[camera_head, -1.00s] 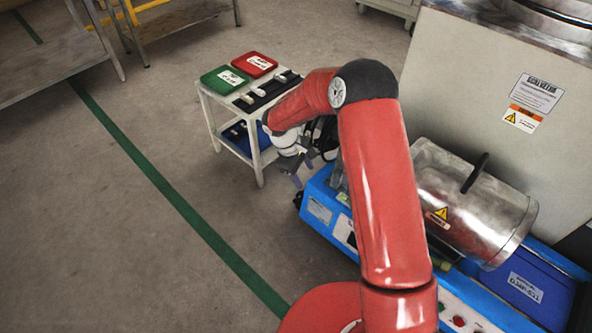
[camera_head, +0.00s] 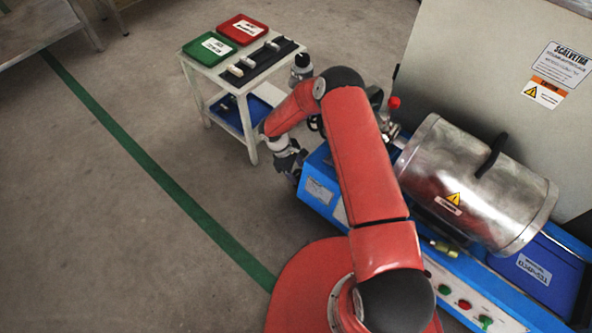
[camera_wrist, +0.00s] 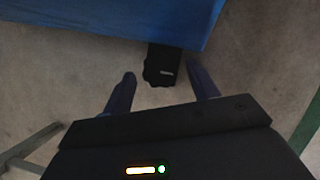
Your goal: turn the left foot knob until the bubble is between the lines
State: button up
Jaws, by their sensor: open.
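The black foot knob (camera_wrist: 162,66) sticks out from under the edge of the blue machine base (camera_wrist: 110,18) in the wrist view. My gripper (camera_wrist: 159,74) is open, with one finger on each side of the knob and a gap on both sides. The knob's end lies between the fingertips; I cannot tell how deep it is or whether it touches. In the head view my gripper (camera_head: 289,168) is low at the left end of the blue machine (camera_head: 320,192), and the knob is hidden. I cannot make out a bubble or its lines.
A steel drum (camera_head: 475,185) with a black handle lies on the machine. A white side table (camera_head: 205,68) with a green tray (camera_head: 212,49) and a red tray (camera_head: 243,29) stands behind my gripper. The floor left of the machine is clear, with a green line (camera_head: 150,170).

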jog(key=shift+f, duration=0.2)
jog(key=shift+c, duration=0.5)
jog(key=c, duration=0.9)
jog(key=n+t+b, duration=0.1)
jog(key=n, duration=0.2)
jog(key=shift+s+b, duration=0.2)
jog(key=shift+b, duration=0.1)
jog(key=shift+s+n+t+b, duration=0.1)
jog(key=shift+n+t+b, duration=0.5)
jog(key=shift+n, duration=1)
